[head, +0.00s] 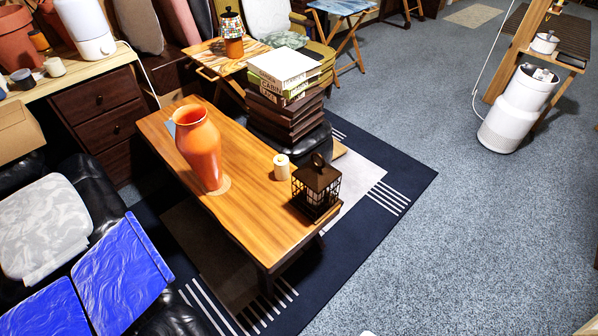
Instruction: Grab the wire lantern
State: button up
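The wire lantern (316,188) is a dark, house-shaped cage with a ring on top. It stands upright on the near right corner of the wooden coffee table (243,147) in the head view. Something pale shows inside its cage. My gripper is not in view.
On the same table are a tall orange vase (199,148) and a small cream candle (281,167), the candle just left of the lantern. A stack of books (285,85) stands behind the table. A dark sofa with blue cushions (120,275) is at lower left. Carpet (460,240) on the right is clear.

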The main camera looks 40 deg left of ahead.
aim_at(316, 174)
jog(key=u, duration=0.8)
jog(key=i, duration=0.9)
jog(key=u, duration=0.8)
